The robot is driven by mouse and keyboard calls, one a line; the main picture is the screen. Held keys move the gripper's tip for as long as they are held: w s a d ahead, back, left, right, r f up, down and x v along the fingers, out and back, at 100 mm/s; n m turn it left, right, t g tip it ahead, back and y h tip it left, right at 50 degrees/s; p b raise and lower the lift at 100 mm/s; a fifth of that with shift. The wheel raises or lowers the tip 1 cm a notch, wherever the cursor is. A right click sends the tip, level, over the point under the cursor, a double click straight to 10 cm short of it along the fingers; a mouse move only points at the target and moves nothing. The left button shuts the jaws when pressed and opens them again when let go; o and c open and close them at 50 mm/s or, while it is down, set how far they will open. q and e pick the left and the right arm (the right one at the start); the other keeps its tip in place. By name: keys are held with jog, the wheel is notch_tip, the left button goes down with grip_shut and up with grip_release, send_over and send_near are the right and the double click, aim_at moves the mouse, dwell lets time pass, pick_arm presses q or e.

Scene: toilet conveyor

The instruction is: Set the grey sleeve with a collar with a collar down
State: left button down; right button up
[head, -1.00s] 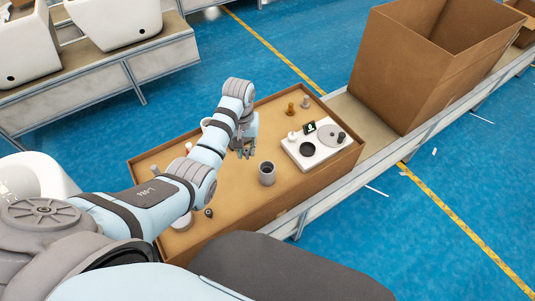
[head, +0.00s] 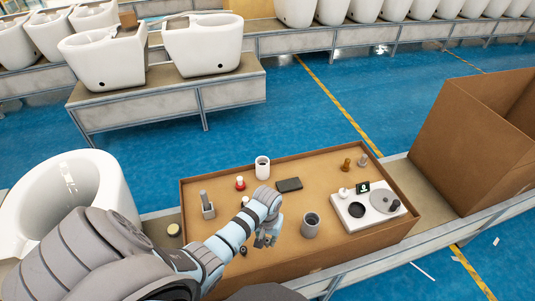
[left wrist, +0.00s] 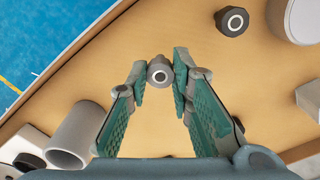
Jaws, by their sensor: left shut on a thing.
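The grey sleeve with a collar (left wrist: 160,72) is between the two fingertips of my left gripper (left wrist: 160,78). In the head view my left gripper (head: 267,239) points down over the brown tray, left of a grey cup (head: 311,225). The sleeve is too small to make out there, and I cannot tell whether it touches the tray floor. My right gripper is not in view.
The brown tray (head: 300,272) also holds a dark nut-like piece (left wrist: 232,21), a white cylinder (head: 262,167), a black block (head: 289,185), a red-topped piece (head: 240,183), a grey holder (head: 208,210) and a white board (head: 368,208). A large carton (head: 460,125) stands right.

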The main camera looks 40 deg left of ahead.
pick_arm(q)
jog(key=shift+f, duration=0.85)
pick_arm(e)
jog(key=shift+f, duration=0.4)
pick_arm(q)
jog(key=shift+f, duration=0.1)
jog(key=c, duration=1.4)
grip_release()
jog(key=shift+c, duration=0.2)
